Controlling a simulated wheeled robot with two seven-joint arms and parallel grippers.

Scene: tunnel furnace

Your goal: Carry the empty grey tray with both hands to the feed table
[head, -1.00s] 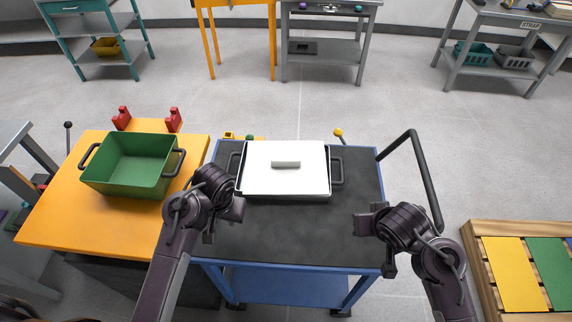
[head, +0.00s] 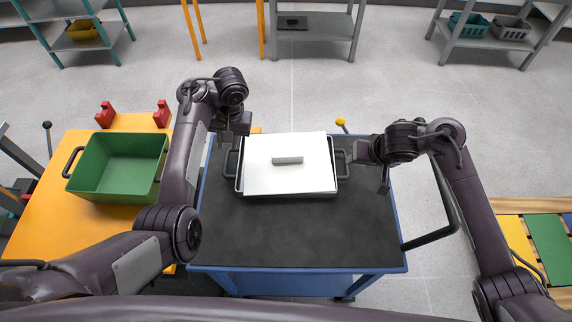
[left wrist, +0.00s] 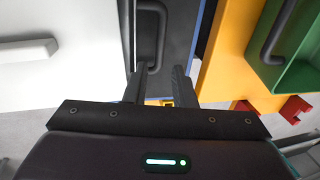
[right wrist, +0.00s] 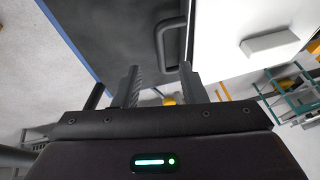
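A dark grey tray (head: 335,186) rests on the black top of a blue cart. A white lid-like slab (head: 290,172) with a grey grip lies over it, slightly askew, and hides its inside. The tray has a dark handle at each side; the left one (left wrist: 150,35) shows in the left wrist view and the right one (right wrist: 168,42) in the right wrist view. My left gripper (left wrist: 157,76) is open, above and near the left handle. My right gripper (right wrist: 158,80) is open, beside the right handle. Neither visibly holds anything. I cannot tell which table is the feed table.
An orange table (head: 50,212) with a green bin (head: 110,185) and red blocks stands left of the cart. The cart's push bar (head: 435,236) is at its right. A pallet with coloured panels (head: 548,240) lies at far right. The cart's front half (head: 290,235) is bare.

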